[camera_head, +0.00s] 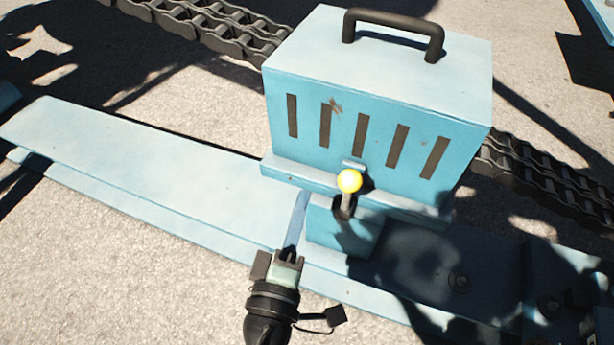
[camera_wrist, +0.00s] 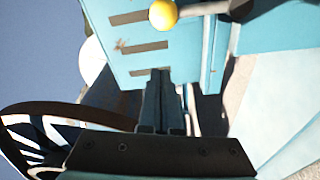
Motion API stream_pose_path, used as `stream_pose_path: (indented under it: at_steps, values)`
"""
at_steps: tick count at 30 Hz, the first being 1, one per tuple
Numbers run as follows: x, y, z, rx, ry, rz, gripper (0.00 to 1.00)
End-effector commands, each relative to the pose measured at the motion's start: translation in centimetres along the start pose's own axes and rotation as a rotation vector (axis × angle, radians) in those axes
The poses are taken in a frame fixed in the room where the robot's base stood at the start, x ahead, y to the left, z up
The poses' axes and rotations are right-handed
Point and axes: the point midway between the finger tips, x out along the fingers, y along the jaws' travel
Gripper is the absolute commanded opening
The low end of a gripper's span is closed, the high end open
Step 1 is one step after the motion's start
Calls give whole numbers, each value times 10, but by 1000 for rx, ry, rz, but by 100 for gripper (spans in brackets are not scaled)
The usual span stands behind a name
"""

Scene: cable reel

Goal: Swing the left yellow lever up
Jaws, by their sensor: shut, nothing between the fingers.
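One yellow-knobbed lever (camera_head: 349,181) shows at the front of the blue slotted box, above a small blue block. Its knob appears above the dark arm and pivot in the head view. In the wrist view the yellow knob (camera_wrist: 163,14) is at the top edge, with its dark arm running right. No second yellow lever is in view. My gripper (camera_head: 303,194) is in front of the box, left of the lever and lower in the picture. Its slim fingers (camera_wrist: 160,74) are together and empty, apart from the knob. The exact depth gap to the lever is unclear.
The blue box (camera_head: 380,85) has a dark top handle (camera_head: 395,20) and stands on a long blue beam (camera_head: 130,160). Heavy dark chain (camera_head: 215,28) passes behind it. Shadow covers the beam's right part. Open pale ground lies at lower left.

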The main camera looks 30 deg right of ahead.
Motion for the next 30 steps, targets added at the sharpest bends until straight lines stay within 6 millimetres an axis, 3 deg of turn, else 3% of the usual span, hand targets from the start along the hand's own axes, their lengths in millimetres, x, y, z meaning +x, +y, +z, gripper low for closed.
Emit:
stream_pose_path:
  at_steps: [7, 25, 28, 30]
  values:
    - [-22, 0, -1, 0, 1, 0, 0]
    - [-22, 0, 0, 1, 0, 0, 0]
    - [-16, 14, -11, 58, 6, -2, 0]
    - [-6, 36, -28, 153, 21, -9, 0]
